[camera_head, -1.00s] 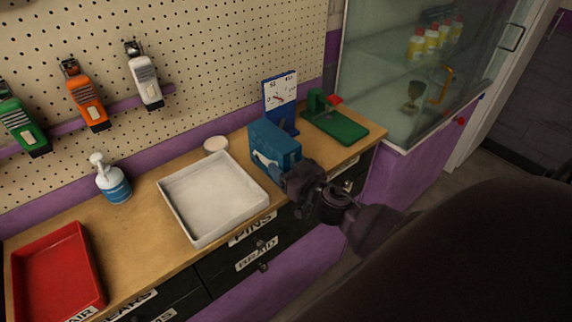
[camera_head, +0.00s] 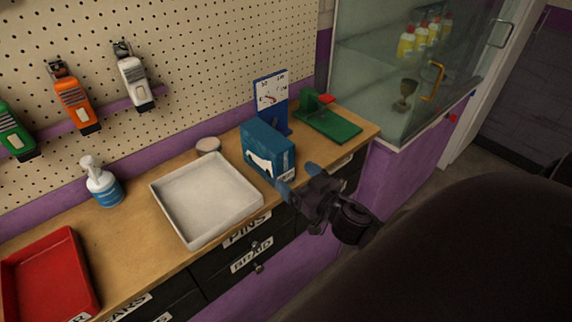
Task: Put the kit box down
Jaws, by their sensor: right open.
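The kit box (camera_head: 267,143) is a blue box with a white shape on its front. It stands upright on the wooden worktop, just right of the white tray and in front of the blue stand with a white dial. My right gripper (camera_head: 299,181) is open and empty. Its blue-tipped fingers are at the box's front right lower corner, over the worktop's front edge; whether they touch the box I cannot tell. My left gripper is not in view.
A white tray (camera_head: 207,240) and a small round lid (camera_head: 208,145) lie left of the box. The dial stand (camera_head: 271,92) and a green fixture (camera_head: 331,126) stand behind and right. A pump bottle (camera_head: 103,188) and red tray (camera_head: 88,266) are further left. The glass cabinet (camera_head: 392,110) is at right.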

